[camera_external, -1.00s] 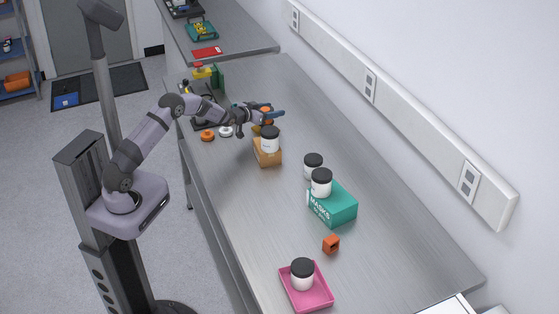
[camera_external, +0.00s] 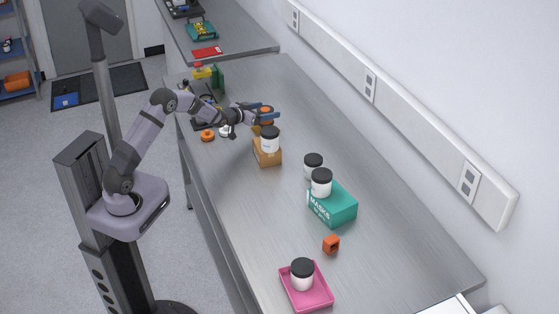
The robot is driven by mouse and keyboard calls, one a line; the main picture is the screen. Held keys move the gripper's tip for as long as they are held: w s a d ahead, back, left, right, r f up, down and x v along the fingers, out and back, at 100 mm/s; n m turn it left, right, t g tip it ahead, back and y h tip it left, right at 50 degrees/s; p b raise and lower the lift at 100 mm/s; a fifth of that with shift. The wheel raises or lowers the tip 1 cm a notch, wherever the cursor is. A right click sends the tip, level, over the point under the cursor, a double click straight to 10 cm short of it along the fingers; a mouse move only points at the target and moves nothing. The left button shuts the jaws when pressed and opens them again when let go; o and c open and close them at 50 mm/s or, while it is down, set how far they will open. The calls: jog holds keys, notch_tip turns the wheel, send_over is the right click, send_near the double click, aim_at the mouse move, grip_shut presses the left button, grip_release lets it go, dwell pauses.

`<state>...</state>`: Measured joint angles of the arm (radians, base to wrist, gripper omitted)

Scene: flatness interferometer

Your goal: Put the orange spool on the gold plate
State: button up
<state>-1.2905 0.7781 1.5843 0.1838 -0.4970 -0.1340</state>
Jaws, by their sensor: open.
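A small orange thing, apparently the orange spool (camera_external: 266,110), is at the far part of the bench, at the tips of my gripper (camera_external: 264,110). My gripper reaches in from the left with its blue fingers open, one on each side of the spool. I cannot tell whether the fingers touch it. A small gold-brown patch, perhaps the gold plate (camera_external: 256,130), shows just below the spool, mostly hidden by my gripper and a jar. The spool seems to be on or just above it; the exact contact is hidden.
A black-lidded jar (camera_external: 270,140) on a cardboard box (camera_external: 267,157) stands close in front of my gripper. A second orange round piece (camera_external: 207,135) and a white one (camera_external: 225,131) lie left. A teal box (camera_external: 333,205) with jars and a pink tray (camera_external: 306,293) are nearer.

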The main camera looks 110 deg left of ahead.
jog(key=b+v, duration=0.1)
jog(key=v, duration=0.6)
jog(key=shift+s+d+b, duration=0.15)
jog(key=shift+d+b, duration=0.2)
jog(key=shift+d, duration=0.05)
jog(key=shift+r, duration=0.15)
